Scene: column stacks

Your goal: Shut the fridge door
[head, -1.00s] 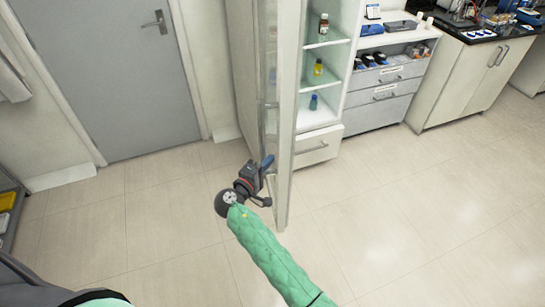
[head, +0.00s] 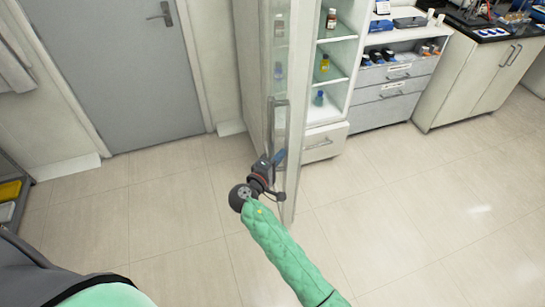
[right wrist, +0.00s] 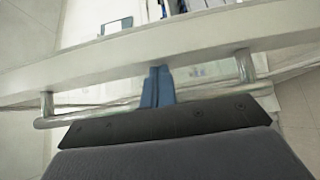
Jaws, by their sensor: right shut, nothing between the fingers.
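The fridge (head: 343,88) is a tall white cabinet with bottles on its shelves. Its glass door (head: 298,120) stands open, its white edge facing me; the door edge also crosses the right wrist view (right wrist: 200,38). A metal bar handle (head: 270,125) is on the door's left face, and it spans the right wrist view (right wrist: 95,113). My right gripper (head: 279,157) is at the handle's lower part. Its blue fingers are shut and empty, between the handle's two posts, pointing at the door; contact is hard to tell. My left gripper is not in view.
A grey room door (head: 110,70) is at the back left. A drawer unit (head: 390,95) and a lab bench (head: 480,80) stand right of the fridge. A shelf with a yellow bin (head: 10,190) is at the far left. The tiled floor (head: 400,210) is clear.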

